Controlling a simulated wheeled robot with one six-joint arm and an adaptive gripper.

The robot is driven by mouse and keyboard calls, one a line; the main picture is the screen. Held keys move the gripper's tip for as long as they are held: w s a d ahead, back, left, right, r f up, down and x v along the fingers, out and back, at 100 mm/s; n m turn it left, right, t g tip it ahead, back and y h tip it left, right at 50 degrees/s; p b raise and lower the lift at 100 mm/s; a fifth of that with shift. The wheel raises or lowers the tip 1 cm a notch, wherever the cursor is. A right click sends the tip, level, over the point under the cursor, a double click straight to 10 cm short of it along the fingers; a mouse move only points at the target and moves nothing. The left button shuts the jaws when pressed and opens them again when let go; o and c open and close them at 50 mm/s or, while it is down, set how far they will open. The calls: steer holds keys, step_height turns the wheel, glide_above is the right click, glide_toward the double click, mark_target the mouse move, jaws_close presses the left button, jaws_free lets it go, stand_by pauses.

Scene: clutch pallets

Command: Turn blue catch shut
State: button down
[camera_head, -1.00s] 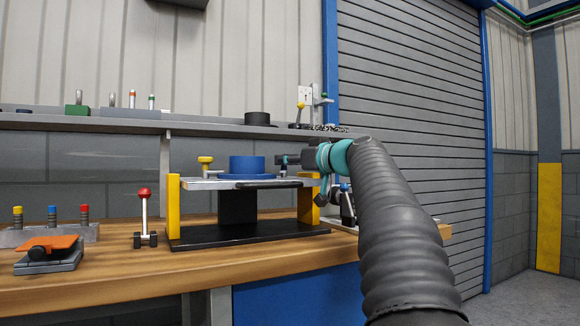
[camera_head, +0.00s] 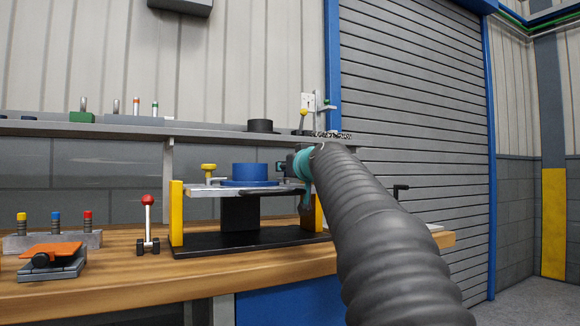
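A blue round part (camera_head: 251,172) with a wider flange sits on the grey top plate (camera_head: 203,191) of a fixture on the bench. A yellow-knobbed catch (camera_head: 208,169) stands at the plate's left side. My gripper (camera_head: 283,166) is at the right side of the plate, beside the blue part, with my teal wrist joint and black ribbed arm behind it. It is small and dark in this view, and my arm covers much of it. I cannot make out a blue catch; the plate's right end is largely hidden by my gripper and wrist.
Yellow posts (camera_head: 176,213) and a black base (camera_head: 250,242) carry the fixture. A red-knobbed lever (camera_head: 148,222), an orange-topped device (camera_head: 52,252) and a block with coloured pegs (camera_head: 76,240) stand left. A shelf (camera_head: 120,129) runs behind. A dark handle (camera_head: 400,192) shows at right.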

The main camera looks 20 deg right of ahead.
stand_by(0.3)
steer(key=c, duration=0.8)
jaws_free()
steer(key=s+a, duration=0.1)
steer(key=s, duration=1.1)
steer(key=shift+a, duration=0.15)
